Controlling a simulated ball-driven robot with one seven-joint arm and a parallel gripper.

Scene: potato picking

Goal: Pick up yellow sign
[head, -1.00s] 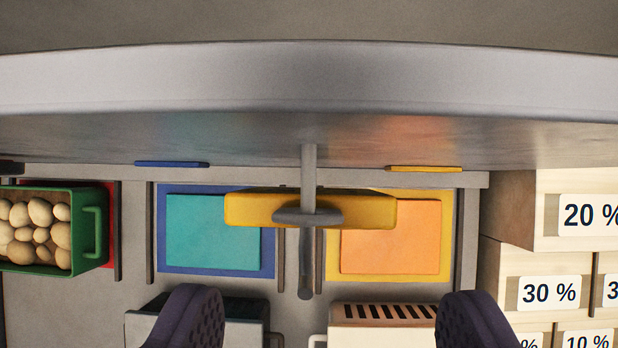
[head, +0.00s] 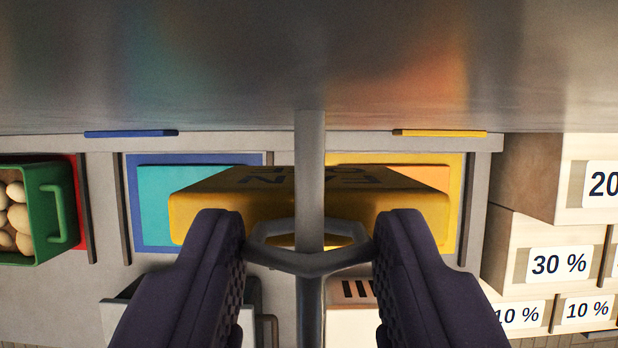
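The yellow sign (head: 215,205) hangs near the middle of the head view, with dark lettering on its upper face. A grey ring-shaped part (head: 310,262) on a grey vertical rod (head: 310,150) sits in front of it. My gripper (head: 310,240) has its two dark fingers apart, one on each side of the ring, with nothing clearly held between them. The fingertips overlap the sign's lower edge in the picture; I cannot tell whether they touch it or the ring.
A large grey surface (head: 200,70) fills the top. A green crate of potatoes (head: 47,225) is at left. Blue-framed (head: 133,215) and yellow-framed (head: 455,200) panels lie behind the sign. Boxes with percent labels (head: 520,235) are stacked at right.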

